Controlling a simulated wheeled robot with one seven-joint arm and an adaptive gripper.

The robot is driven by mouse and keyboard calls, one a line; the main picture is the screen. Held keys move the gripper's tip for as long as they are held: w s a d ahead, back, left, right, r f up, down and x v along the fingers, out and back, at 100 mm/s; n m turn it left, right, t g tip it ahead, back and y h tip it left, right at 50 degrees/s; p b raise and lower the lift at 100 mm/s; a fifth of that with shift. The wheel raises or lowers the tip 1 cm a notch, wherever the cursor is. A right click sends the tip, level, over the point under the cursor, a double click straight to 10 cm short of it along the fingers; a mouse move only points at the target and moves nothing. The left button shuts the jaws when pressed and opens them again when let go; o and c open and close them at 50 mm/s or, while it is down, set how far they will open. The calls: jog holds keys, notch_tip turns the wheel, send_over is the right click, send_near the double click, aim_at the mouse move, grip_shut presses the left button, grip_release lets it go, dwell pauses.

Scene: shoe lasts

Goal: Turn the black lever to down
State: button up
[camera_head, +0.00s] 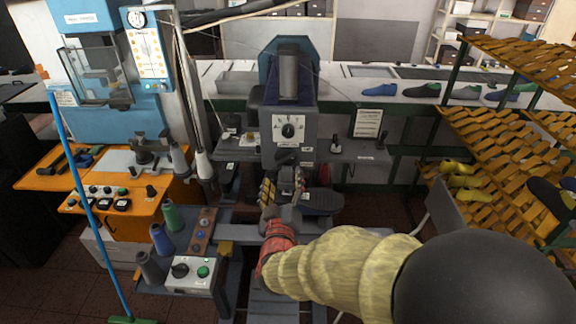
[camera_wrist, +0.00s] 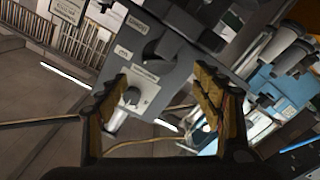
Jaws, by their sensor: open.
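A side shelf with a small upright lever (camera_head: 334,144) is right of the machine. A control box (camera_head: 191,272) and thread spools (camera_head: 161,240) stand at lower left. A shoe rack (camera_head: 490,150) is at right, and a blue pole (camera_head: 82,200) at left.

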aim_at(285, 162)
jog(key=w, duration=0.7)
jog(key=shift+w+d, duration=0.2)
jog(key=shift+w, duration=0.15)
jog(key=c, duration=0.3)
jog(key=c, duration=0.8)
jog(key=shift+c, duration=0.3)
